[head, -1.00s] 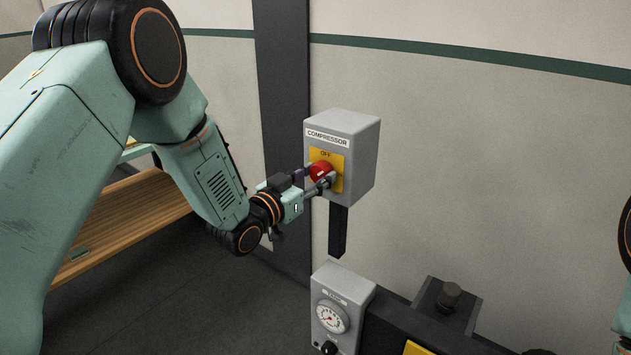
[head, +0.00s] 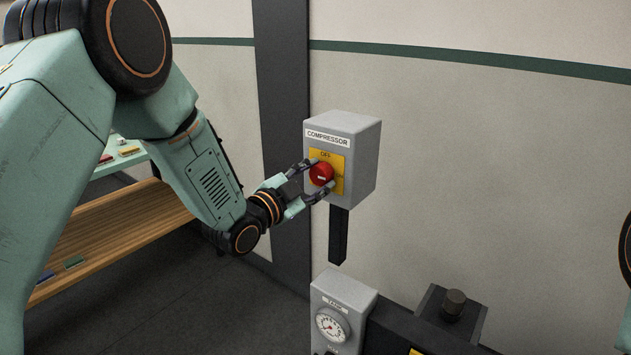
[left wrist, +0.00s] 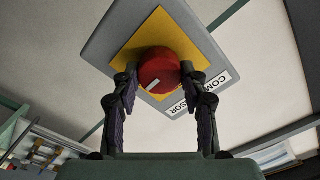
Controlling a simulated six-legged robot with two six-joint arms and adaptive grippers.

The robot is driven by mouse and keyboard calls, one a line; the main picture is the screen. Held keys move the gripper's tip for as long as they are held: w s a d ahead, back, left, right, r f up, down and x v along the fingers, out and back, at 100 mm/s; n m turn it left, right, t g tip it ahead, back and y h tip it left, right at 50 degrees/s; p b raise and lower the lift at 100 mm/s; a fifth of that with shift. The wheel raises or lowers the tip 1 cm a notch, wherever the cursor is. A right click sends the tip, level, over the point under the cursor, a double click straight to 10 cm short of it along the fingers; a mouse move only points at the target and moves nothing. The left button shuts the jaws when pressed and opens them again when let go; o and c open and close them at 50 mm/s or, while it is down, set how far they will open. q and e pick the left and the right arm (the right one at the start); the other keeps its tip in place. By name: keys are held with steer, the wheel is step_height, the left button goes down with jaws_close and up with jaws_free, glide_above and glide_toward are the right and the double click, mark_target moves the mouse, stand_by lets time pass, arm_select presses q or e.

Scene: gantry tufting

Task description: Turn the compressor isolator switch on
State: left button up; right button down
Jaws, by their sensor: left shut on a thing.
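The compressor isolator is a grey box (head: 363,165) on a dark post, with a "COMPRESSOR" label and a yellow plate (head: 339,162) reading "OFF" at its top. Its round red knob (head: 320,172) has a white mark, which lies roughly level in the head view. My left gripper (head: 320,174) is shut on the knob, one finger at its upper left and one at its lower right. The left wrist view shows the red knob (left wrist: 160,70) between the fingertips, its white mark pointing to the lower left. My right gripper is out of view.
A grey gauge box (head: 345,292) stands below the isolator, with a dark unit with a round knob (head: 454,303) to its right. A wooden bench shelf (head: 120,225) is at the left. Plain wall lies behind and right of the isolator.

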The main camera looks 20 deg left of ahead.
arm_select(q)
steer(key=shift+f, duration=0.1)
stand_by(0.5)
steer(key=o, duration=0.8)
steer(key=shift+c, duration=0.2)
steer(key=o, duration=0.4)
steer(key=shift+s, duration=0.25)
steer(key=shift+w, duration=0.2)
steer(key=shift+v, duration=6.1)
steer(key=shift+w, duration=0.1)
